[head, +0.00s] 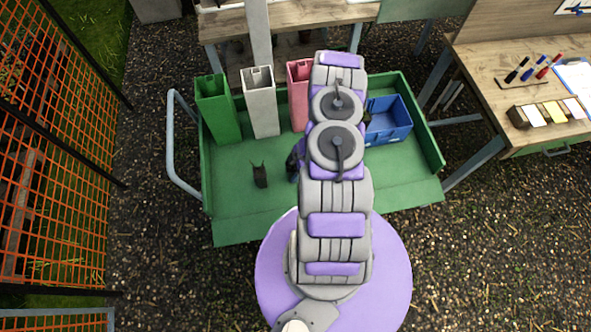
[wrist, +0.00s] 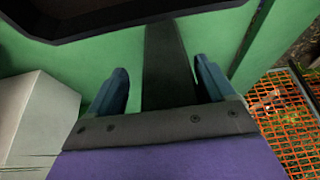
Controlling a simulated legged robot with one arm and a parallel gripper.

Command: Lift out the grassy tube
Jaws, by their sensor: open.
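A tall green square tube (head: 219,110) with a dark open top stands at the left of the green cart in the head view. I take it for the grassy tube. In the wrist view a green surface (wrist: 60,55) fills the background, with a dark opening at the top edge. My gripper (wrist: 162,68) is open, with its two blue fingers apart. A dark strip (wrist: 168,50) shows between them; I cannot tell what it is or whether it touches them. In the head view my arm hides most of the gripper.
A white tube (head: 262,110) and a pink tube (head: 298,95) stand beside the green one. A blue crate (head: 388,122) is at the cart's right. A small black two-pronged thing (head: 260,175) is on the cart floor. An orange fence (head: 50,140) stands left; workbench (head: 515,75) right.

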